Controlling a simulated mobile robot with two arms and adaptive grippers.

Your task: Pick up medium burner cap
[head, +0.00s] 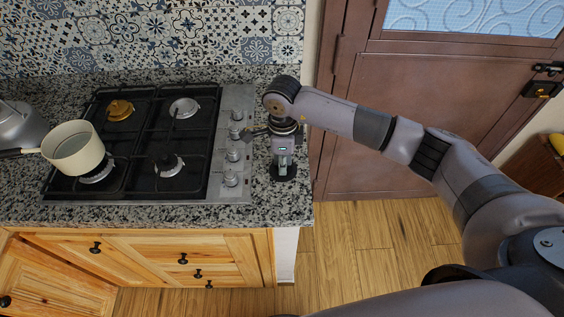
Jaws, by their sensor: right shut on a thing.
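A small dark round disc, which looks like the medium burner cap (285,176), is at the granite counter right of the cooktop, near the counter's right end. My right gripper (283,166) points down at it from above and is shut on it. The fingers cover part of the disc. I cannot tell whether the disc touches the counter. The cooktop (222,187) has a burner with a bare-looking silver top (184,107) at the back right and a gold-coloured burner (120,109) at the back left. My left gripper is out of view.
A cream pot (75,148) stands on the front left burner. A grey kettle (18,126) is at the far left. Knobs (232,156) line the cooktop's right side, close to my gripper. Black grates rise over the burners. A tiled wall (150,38) stands behind.

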